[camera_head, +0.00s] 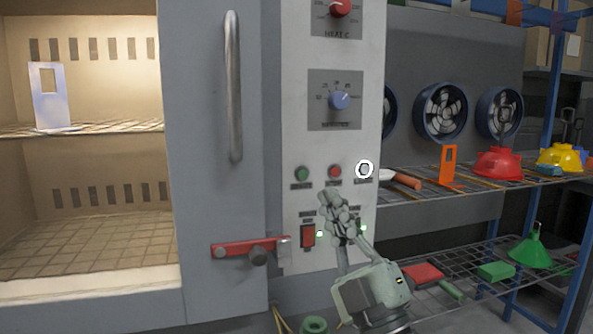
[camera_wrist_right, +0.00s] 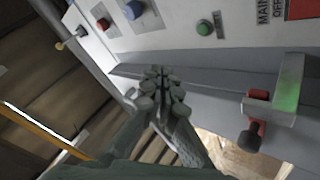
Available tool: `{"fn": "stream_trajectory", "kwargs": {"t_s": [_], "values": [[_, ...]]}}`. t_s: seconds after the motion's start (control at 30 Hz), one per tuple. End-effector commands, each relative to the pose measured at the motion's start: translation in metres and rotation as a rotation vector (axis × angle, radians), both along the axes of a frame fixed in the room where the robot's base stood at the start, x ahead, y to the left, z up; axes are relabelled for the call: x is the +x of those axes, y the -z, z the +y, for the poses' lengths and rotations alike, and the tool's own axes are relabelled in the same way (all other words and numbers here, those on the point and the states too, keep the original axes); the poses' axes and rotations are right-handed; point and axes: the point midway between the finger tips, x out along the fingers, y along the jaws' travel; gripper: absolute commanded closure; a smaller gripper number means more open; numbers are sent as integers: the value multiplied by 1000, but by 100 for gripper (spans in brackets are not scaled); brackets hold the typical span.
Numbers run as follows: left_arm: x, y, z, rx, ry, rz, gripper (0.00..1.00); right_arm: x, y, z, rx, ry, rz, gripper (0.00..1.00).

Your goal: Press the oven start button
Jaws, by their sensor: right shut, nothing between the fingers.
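The oven's light grey control panel (camera_head: 290,130) stands in the middle of the head view. It carries a green button (camera_head: 302,173), a red button (camera_head: 335,172) and a white-ringed button (camera_head: 364,169); their labels are too small to read. My right gripper (camera_head: 331,197) is shut and empty just below the red button in the picture; whether it touches the panel I cannot tell. In the right wrist view, the closed fingertips (camera_wrist_right: 157,75) point toward the panel, with a green button (camera_wrist_right: 205,28) up and to their right. My left gripper is not in view.
A red rocker switch (camera_head: 307,236) and a red door latch (camera_head: 240,248) sit low on the oven. The lit oven chamber (camera_head: 90,235) is at left, beside the door handle (camera_head: 233,90). A wire shelf (camera_head: 470,188) with funnels stands at right.

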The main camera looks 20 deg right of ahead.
Motion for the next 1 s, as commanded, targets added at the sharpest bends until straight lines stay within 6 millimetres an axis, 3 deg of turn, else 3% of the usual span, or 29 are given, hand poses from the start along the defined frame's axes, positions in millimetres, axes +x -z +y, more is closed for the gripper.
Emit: {"fn": "stream_trajectory", "kwargs": {"t_s": [0.57,1.0], "values": [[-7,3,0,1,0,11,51,1,-6,5,-20,-6,-25,100],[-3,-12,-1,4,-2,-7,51,57,-6,7,-20,-6,-27,100]]}}
